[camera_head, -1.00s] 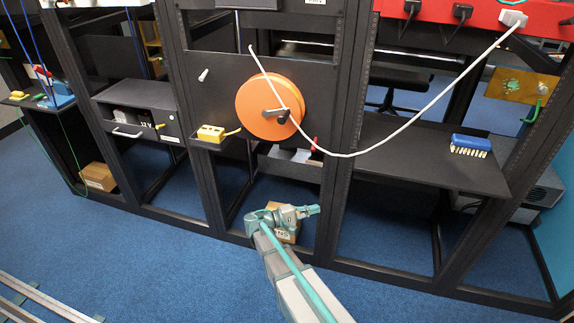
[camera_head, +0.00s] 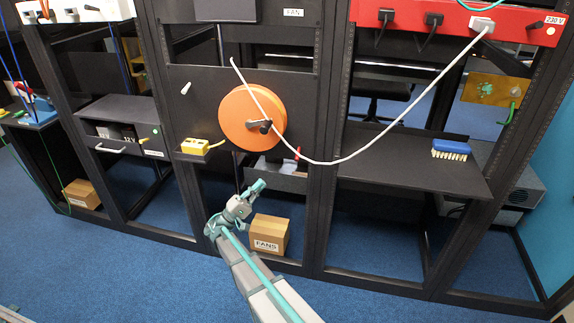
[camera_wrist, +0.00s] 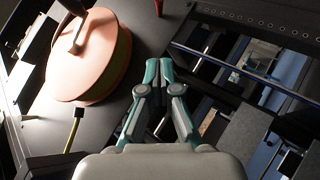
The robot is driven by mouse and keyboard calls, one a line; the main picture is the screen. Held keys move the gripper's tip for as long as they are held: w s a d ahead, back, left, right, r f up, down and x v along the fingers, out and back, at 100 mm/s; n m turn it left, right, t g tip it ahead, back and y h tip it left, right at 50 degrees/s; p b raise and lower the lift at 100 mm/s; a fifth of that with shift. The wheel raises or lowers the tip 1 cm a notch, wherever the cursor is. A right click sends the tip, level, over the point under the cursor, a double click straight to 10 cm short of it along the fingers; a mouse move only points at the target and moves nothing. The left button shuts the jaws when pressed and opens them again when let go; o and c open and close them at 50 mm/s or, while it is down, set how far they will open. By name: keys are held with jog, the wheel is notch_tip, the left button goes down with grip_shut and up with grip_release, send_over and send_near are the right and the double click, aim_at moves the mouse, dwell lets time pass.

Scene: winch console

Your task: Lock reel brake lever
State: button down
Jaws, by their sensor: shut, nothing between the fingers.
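The orange reel (camera_head: 240,118) is mounted on the black panel, with a black crank-like handle (camera_head: 264,126) near its centre. A small red lever (camera_head: 297,153) sticks out at the reel's lower right. No label shows which one is the brake lever. My gripper (camera_head: 258,187) is below the reel, apart from the panel and both handles. In the wrist view my gripper (camera_wrist: 159,72) is shut and empty, with its fingertips together. There the reel (camera_wrist: 100,60) is at upper left, and a small red part (camera_wrist: 158,8) is at the top edge.
A white cable (camera_head: 360,150) hangs from the red power strip (camera_head: 470,20) across the reel. A yellow box (camera_head: 195,146) sits left of the reel. A shelf (camera_head: 400,175) with a blue brush (camera_head: 450,149) is at right. A cardboard box (camera_head: 270,235) stands below, beside my arm.

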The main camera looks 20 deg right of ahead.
jog(key=b, duration=0.1)
send_near(297, 152)
jog(key=w+d+r, duration=0.1)
jog(key=w+d, duration=0.2)
jog(key=shift+s+d+r+b, duration=0.2)
jog(key=shift+s+r, duration=0.1)
jog(key=shift+s, duration=0.3)
jog(key=shift+s+d+r+b, duration=0.1)
jog(key=shift+s+r+b, duration=0.15)
jog(key=shift+s, duration=0.3)
jog(key=shift+s+d+r, duration=0.4)
jog(key=shift+r, duration=0.05)
jog(key=shift+r, duration=0.1)
